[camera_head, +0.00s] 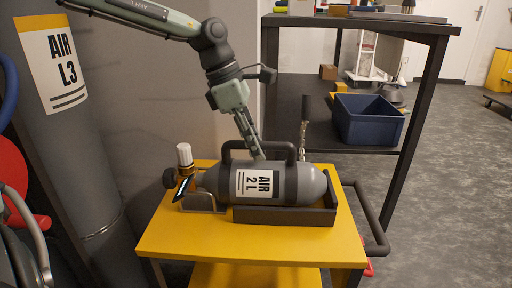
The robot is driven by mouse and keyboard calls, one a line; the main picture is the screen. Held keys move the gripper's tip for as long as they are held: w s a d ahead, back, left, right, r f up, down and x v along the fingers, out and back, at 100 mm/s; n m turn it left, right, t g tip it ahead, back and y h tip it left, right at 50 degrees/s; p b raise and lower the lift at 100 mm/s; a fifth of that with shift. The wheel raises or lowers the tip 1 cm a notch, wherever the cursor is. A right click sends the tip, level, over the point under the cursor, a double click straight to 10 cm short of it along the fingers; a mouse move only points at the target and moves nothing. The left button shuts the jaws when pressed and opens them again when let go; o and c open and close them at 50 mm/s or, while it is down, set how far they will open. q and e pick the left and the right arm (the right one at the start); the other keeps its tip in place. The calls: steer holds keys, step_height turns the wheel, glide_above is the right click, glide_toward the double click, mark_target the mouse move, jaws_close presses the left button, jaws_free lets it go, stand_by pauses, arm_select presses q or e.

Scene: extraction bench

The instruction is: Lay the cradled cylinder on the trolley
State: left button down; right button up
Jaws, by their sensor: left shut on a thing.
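A grey cylinder (305,184) with a white "AIR 2 L" label lies on its side in a dark cradle (285,215) on the yellow top of the trolley (240,244). Its valve end points left and its rounded end right. A dark carry handle (291,153) arches over it. My left gripper (257,154) comes down from above and is shut at the handle, just above the cylinder body. The fingertips are small and partly merge with the handle. My right gripper is not in view.
A tall grey cylinder marked "AIR L3" (85,160) stands left of the trolley. A dark bench (425,29) with a blue bin (369,119) on its lower shelf stands behind at the right. The trolley's dark push handle (375,215) is at its right. Grey floor is open at the far right.

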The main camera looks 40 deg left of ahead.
arm_select(q)
steer(key=shift+w+r, duration=0.1)
steer(key=shift+r, duration=0.1)
steer(key=c, duration=1.5)
jaws_free()
steer(key=shift+o, duration=0.5)
steer(key=shift+s+f, duration=0.25)
steer(key=shift+f, duration=0.1)
steer(key=v, duration=1.2)
steer(key=shift+r, duration=0.25)
